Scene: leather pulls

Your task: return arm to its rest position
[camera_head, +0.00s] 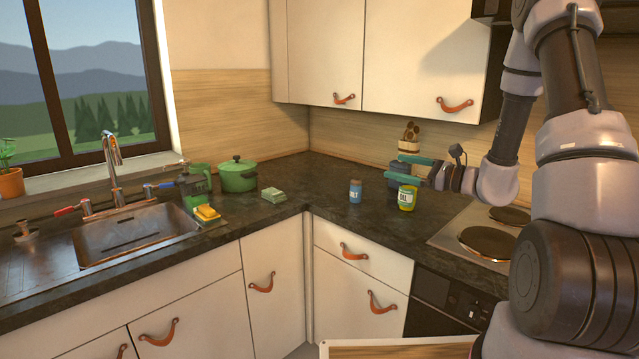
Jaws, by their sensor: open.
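My gripper (406,172) is open, its two teal fingers pointing left above the counter, at the right of the head view. Nothing shows between its fingers. A yellow-green jar (407,198) with a light label stands on the counter below the fingers. A blue jar (355,191) with a brown lid stands to the left, apart from the gripper. A dark canister (399,168) stands behind the fingers and is partly hidden by them. My arm comes down from the upper right, in front of the stove.
The stove (470,262) with dark hotplates lies below my forearm. Wall cupboards (400,50) with leather pulls hang above. A green pot (238,175), folded green cloths (273,195) and a sink (135,235) are to the left. The counter front near the corner is clear.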

